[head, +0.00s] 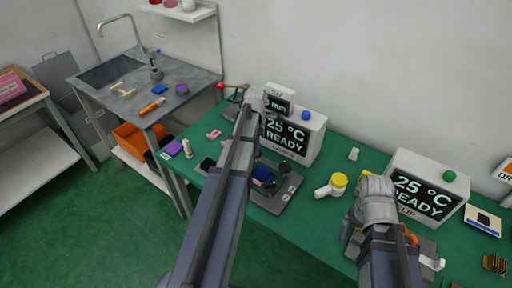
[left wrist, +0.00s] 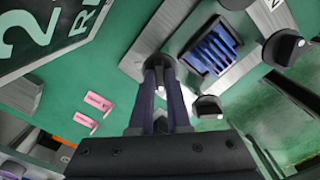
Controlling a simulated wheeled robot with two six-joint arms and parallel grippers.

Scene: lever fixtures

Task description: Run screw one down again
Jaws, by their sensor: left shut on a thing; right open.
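My left gripper (left wrist: 160,78) is shut on a round screw head at the end of a grey bar in the left wrist view; the fingers hide most of it, and no number shows on it. A blue ribbed block (left wrist: 212,48) sits beside it on the fixture, with black knobs (left wrist: 285,46) and (left wrist: 207,107) nearby. In the head view the fixture's grey plate (head: 283,199) lies on the green bench, partly hidden by my left arm, which also hides the left fingertips. My right gripper (head: 376,205) hangs over the right fixture, its fingers mostly hidden.
A display box (head: 313,140) reading 25 °C READY stands behind the plate, and a second box (head: 432,172) stands at right. Pink pieces (left wrist: 97,102) lie left of the fixture. A steel sink table (head: 185,88) is at left.

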